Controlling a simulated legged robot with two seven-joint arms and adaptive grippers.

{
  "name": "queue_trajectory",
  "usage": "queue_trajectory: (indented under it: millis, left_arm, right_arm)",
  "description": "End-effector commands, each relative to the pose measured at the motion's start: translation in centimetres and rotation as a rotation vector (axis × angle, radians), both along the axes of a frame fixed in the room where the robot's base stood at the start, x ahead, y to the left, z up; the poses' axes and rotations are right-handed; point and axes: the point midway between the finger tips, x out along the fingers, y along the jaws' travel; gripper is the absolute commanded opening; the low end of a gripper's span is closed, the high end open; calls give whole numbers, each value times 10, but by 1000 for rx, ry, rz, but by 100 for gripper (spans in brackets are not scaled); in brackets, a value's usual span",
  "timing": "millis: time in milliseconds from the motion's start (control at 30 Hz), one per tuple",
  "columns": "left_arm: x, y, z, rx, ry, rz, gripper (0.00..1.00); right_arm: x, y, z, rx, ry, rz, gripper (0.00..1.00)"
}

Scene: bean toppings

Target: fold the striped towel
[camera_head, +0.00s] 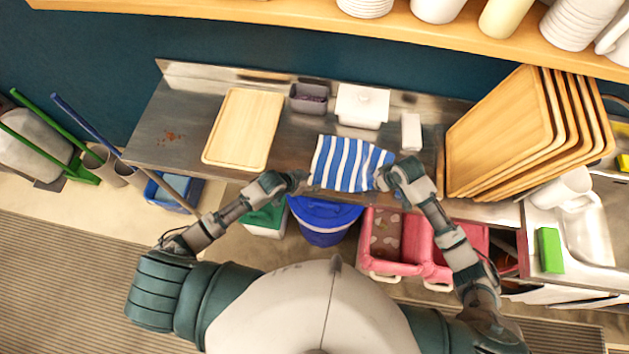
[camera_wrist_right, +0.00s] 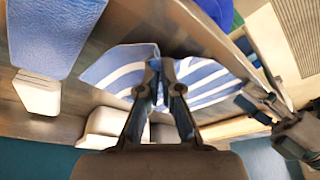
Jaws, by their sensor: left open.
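The blue-and-white striped towel (camera_head: 345,163) lies on the steel counter near its front edge, with its right side bunched up. It also shows in the right wrist view (camera_wrist_right: 215,82). My right gripper (camera_head: 383,178) is at the towel's front right. In the right wrist view its two fingers (camera_wrist_right: 161,72) are close together with a fold of towel pinched between them. My left gripper (camera_head: 300,180) is open beside the towel's front left corner; whether it touches the cloth is unclear.
A wooden board (camera_head: 243,128) lies left on the counter (camera_head: 185,115). Behind the towel stand a grey container (camera_head: 309,97) and a white lidded box (camera_head: 362,106). Wooden trays (camera_head: 500,130) lean at right. A blue bin (camera_head: 325,220) and pink bins (camera_head: 425,245) stand below the front edge.

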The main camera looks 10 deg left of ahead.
Motion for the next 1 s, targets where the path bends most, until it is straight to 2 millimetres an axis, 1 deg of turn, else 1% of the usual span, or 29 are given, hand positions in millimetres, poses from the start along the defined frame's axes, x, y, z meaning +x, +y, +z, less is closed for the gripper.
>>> queue_trajectory:
  millis: [267, 300, 667, 1000]
  left_arm:
    - [0, 0, -1, 0, 2, 0, 47]
    - [0, -1, -1, 0, 2, 0, 45]
    - [0, 0, -3, 1, 4, -1, 0]
    - [0, 0, -2, 3, 6, 0, 0]
  right_arm:
    - [0, 0, 0, -1, 1, 0, 0]
    - [0, 0, 0, -1, 1, 0, 0]
    - [1, 0, -1, -1, 1, 0, 0]
    - [1, 0, -1, -1, 1, 0, 0]
